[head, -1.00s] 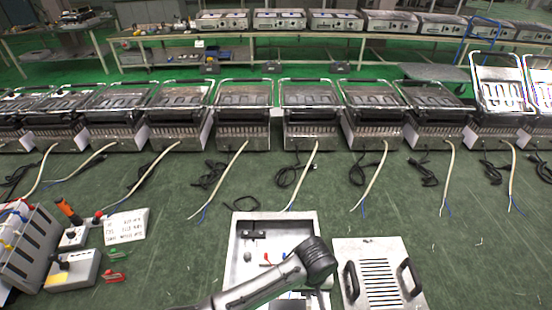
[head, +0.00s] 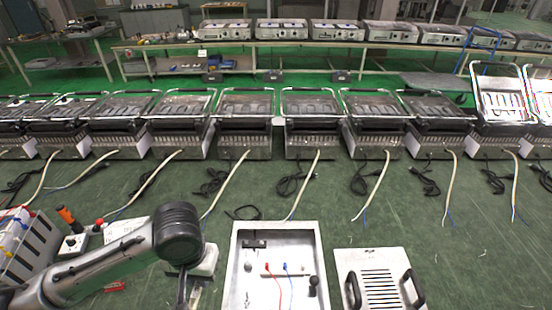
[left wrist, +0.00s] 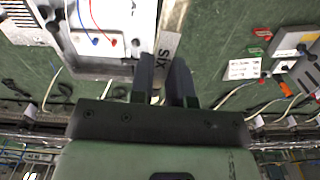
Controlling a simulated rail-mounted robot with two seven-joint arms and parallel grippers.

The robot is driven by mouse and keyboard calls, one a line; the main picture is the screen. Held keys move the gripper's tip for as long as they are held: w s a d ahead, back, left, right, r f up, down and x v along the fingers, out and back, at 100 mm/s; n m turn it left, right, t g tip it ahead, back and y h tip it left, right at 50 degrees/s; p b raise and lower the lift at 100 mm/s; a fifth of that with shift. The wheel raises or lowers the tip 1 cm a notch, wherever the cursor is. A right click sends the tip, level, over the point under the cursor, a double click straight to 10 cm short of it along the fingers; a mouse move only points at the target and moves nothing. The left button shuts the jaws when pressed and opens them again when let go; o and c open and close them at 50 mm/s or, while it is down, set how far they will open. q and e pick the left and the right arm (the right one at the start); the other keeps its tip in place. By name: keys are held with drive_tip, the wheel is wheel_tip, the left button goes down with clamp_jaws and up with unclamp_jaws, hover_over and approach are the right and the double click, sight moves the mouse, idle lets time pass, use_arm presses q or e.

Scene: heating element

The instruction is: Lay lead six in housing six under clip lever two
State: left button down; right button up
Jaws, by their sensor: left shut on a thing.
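The open metal housing (head: 237,270) lies on the green floor, front centre; its top-left in the left wrist view is a tilted shell. Inside is a white strip (head: 276,269) with a red and a blue wire and a black lever-like part (head: 313,284). I cannot tell which part is clip lever two. My left gripper (head: 187,295) is left of the housing and apart from it. In the left wrist view its jaws (left wrist: 163,85) are shut on a narrow pale piece, likely lead six, mostly hidden. A pale strip marked SIX (left wrist: 168,45) shows beyond the fingertips. My right gripper is out of view.
A vented plate with two black handles (head: 375,282) lies right of the housing. Grills (head: 246,125) stand in a row behind, with pale cables (head: 303,188) on the floor. Control boxes (head: 30,245) stand at the left. The floor behind the housing is partly clear.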

use_arm(q)
drive_tip(key=w+a+r+n, duration=0.1)
drive_tip(key=w+a+r, duration=0.1)
drive_tip(key=a+r, duration=0.25)
drive_tip(key=s+r+p, duration=0.3)
drive_tip(key=r+p, duration=0.6)
drive_tip(key=p, duration=0.1)
drive_tip(key=s+r+p, duration=0.2)
drive_tip(key=r+p, duration=0.8)
drive_tip(key=p, duration=0.1)
drive_tip(key=s+r+p, duration=0.3)
drive_tip(key=r+p, duration=0.6)
drive_tip(key=p, duration=0.2)
drive_tip(key=shift+s+d+r, duration=0.25)
drive_tip(key=shift+s, duration=0.05)
